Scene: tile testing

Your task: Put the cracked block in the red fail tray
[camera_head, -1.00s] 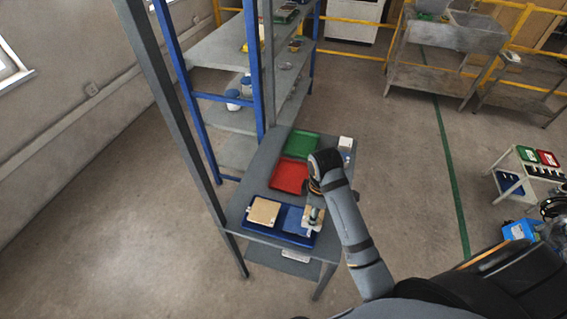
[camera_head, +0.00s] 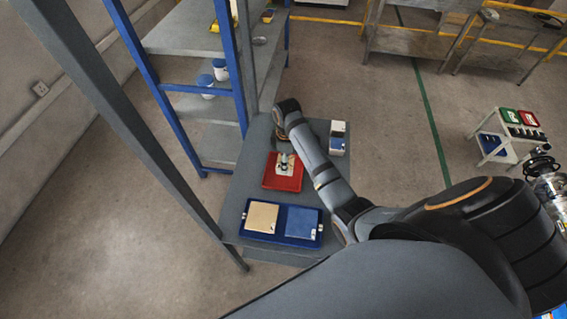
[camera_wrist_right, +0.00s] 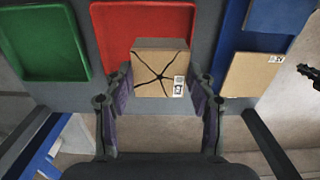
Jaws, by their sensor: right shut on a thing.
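The cracked block (camera_wrist_right: 158,73) is tan with a black star-shaped crack and a white label on its face. My right gripper (camera_wrist_right: 162,84) is shut on it, one finger on each side. In the head view, the block and my right gripper (camera_head: 284,163) are over the red fail tray (camera_head: 270,180). The red tray (camera_wrist_right: 110,25) also shows behind the block in the right wrist view. I cannot tell whether the block touches the tray floor. My left gripper is not in the head view.
A blue tray (camera_head: 282,239) with a tan block (camera_head: 261,216) and a lighter blue square (camera_head: 301,222) lies nearer on the grey table (camera_head: 235,190). A green tray (camera_wrist_right: 42,42) lies beside the red one. A small white-topped box (camera_head: 337,138) stands right of my arm.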

